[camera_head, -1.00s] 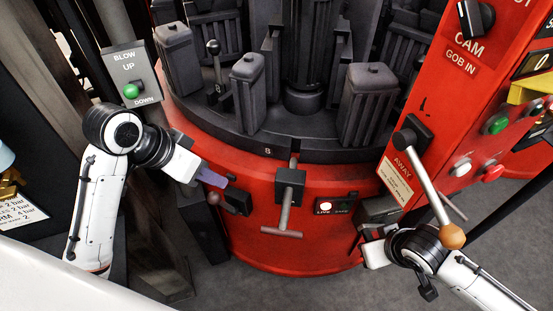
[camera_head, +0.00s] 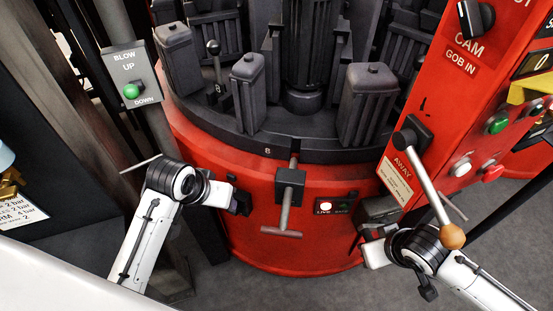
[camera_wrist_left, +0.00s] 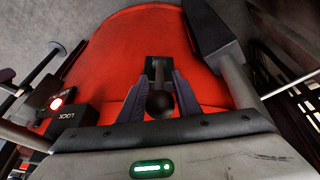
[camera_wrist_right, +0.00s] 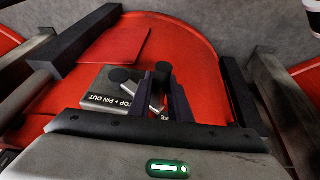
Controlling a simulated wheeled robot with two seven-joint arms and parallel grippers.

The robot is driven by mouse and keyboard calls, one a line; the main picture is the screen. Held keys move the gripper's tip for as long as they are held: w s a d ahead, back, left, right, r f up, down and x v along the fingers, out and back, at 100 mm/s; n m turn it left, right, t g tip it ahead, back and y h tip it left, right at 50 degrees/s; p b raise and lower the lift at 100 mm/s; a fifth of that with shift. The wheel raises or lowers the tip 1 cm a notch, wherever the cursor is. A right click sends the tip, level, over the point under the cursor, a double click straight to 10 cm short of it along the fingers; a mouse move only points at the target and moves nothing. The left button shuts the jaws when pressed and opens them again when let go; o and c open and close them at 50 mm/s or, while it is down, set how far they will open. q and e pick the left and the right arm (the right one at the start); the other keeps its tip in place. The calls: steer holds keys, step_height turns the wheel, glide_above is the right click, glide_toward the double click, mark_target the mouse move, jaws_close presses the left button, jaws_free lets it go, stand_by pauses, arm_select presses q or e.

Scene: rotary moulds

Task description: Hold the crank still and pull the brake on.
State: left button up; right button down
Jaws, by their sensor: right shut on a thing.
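The brake lever, with a dark ball knob (camera_wrist_left: 160,103) and a black base plate (camera_wrist_left: 158,66), is on the red drum in the left wrist view. My left gripper (camera_wrist_left: 161,84) is open, with one finger on each side of the lever and knob. In the head view it covers the lever; the black lever base (camera_head: 242,202) shows beside it. The crank has a dark hub (camera_wrist_right: 121,74), a short pale arm (camera_wrist_right: 149,95) and a dark upright handle (camera_wrist_right: 161,74). My right gripper (camera_wrist_right: 164,92) is shut on the handle. The head view mostly hides the crank.
A T-handle (camera_head: 284,213) hangs between my grippers, near a lit LIVE lamp (camera_head: 326,205). A long lever with an orange knob (camera_head: 453,236) projects above my right wrist. Dark moulds (camera_head: 368,110) ring the table above.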

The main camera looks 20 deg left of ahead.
arm_select(q)
steer(key=shift+x, duration=1.55)
jaws_close()
